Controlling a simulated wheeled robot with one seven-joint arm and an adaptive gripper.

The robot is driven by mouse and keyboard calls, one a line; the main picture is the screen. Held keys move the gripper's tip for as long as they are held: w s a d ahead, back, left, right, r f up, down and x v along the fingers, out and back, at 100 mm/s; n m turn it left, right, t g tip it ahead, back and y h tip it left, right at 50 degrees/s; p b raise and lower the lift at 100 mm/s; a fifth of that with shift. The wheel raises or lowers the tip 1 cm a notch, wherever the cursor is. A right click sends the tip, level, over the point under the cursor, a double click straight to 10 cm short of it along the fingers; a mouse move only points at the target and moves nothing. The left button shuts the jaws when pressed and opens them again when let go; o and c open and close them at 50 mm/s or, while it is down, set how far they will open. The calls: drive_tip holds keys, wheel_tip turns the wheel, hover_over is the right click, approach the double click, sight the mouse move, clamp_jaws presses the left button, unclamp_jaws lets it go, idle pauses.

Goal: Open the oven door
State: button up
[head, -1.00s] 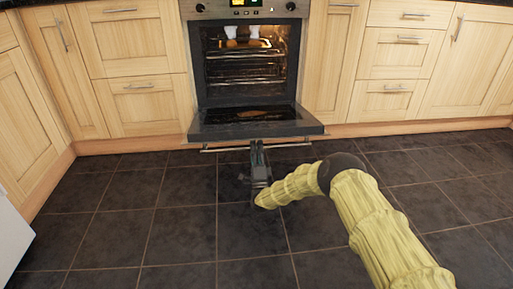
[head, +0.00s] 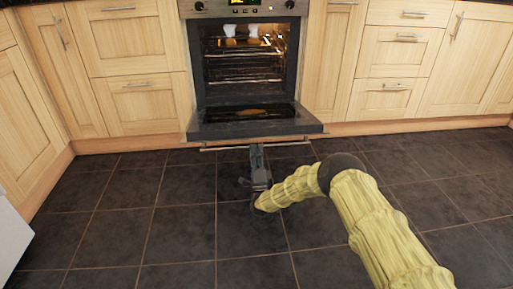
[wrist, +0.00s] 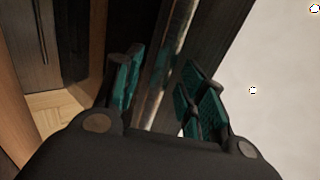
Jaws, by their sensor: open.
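The oven door (head: 255,125) is swung down and lies about level in front of the oven (head: 250,60), whose lit cavity stands open. Its metal handle bar (head: 222,148) runs along the door's front edge. My gripper (head: 257,150) is at the middle of this bar, low over the floor. In the wrist view my gripper (wrist: 163,65) is open, with one green-padded finger on each side of the handle bar (wrist: 170,65). The fingers look apart from the bar, though exact contact is hard to tell.
Inside the oven are racks and some white and brown items (head: 240,38). Wooden cabinets and drawers (head: 135,65) flank it. The dark tiled floor (head: 110,220) is clear. A white appliance edge (head: 12,240) stands at the far left.

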drive_tip(key=v, duration=1)
drive_tip(key=shift+d+f, duration=0.1)
